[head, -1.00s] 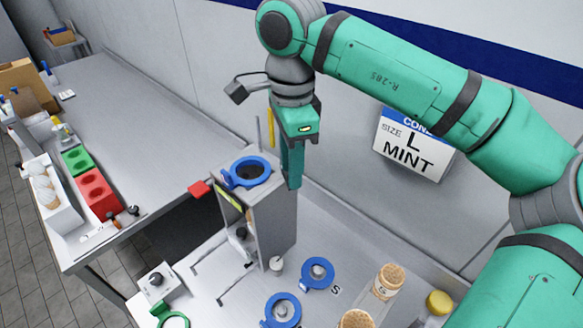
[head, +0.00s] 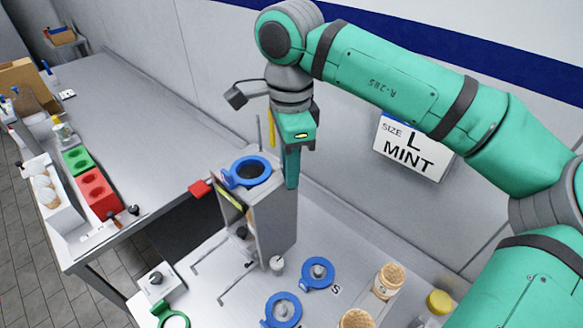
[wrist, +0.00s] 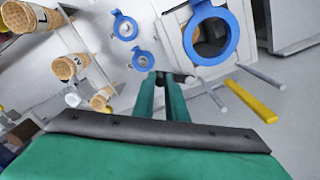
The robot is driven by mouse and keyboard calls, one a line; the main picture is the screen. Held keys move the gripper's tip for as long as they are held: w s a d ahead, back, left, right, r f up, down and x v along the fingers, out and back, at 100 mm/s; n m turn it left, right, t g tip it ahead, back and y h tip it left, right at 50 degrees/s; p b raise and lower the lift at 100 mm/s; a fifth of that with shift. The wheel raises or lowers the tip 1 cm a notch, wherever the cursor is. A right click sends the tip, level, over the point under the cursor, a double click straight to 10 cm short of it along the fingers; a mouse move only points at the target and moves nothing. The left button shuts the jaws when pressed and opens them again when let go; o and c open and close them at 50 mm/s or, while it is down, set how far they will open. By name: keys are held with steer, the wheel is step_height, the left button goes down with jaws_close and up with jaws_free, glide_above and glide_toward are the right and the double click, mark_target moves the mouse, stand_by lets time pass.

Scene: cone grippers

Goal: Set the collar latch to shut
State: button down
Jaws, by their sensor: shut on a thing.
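The grey dispenser tower (head: 273,215) carries a blue ring collar (head: 246,185) around a dark opening on top; the collar also shows in the wrist view (wrist: 230,62). My gripper (head: 291,185) points down beside the tower's right rear side. In the wrist view, my gripper (wrist: 166,77) has its green fingers close together on a small dark handle (wrist: 180,78) with a pale end, beside the tower. I take this handle for the collar latch; its position, shut or not, I cannot tell. In the head view my fingers and the tower hide it.
Two loose blue rings (head: 318,272) (head: 283,309) lie on the counter near cones (head: 387,281). A red block (head: 200,188) juts out left of the tower. A yellow bar (wrist: 250,101) is near the tower in the wrist view. A mint sign (head: 412,147) is on the wall.

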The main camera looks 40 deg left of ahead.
steer(key=a+m, duration=0.1)
steer(key=m, duration=0.2)
steer(key=s+a+m, duration=0.1)
steer(key=m, duration=0.2)
steer(key=s+a+m, duration=0.1)
steer(key=a+m, duration=0.1)
steer(key=m, duration=0.2)
steer(key=shift+r, duration=0.1)
steer(key=shift+a+m, duration=0.4)
steer(key=shift+m, duration=0.5)
steer(key=shift+a+m, duration=0.35)
steer(key=shift+m, duration=0.55)
steer(key=shift+w, duration=0.1)
steer(key=c, duration=1.8)
jaws_free()
steer(key=shift+o, duration=0.2)
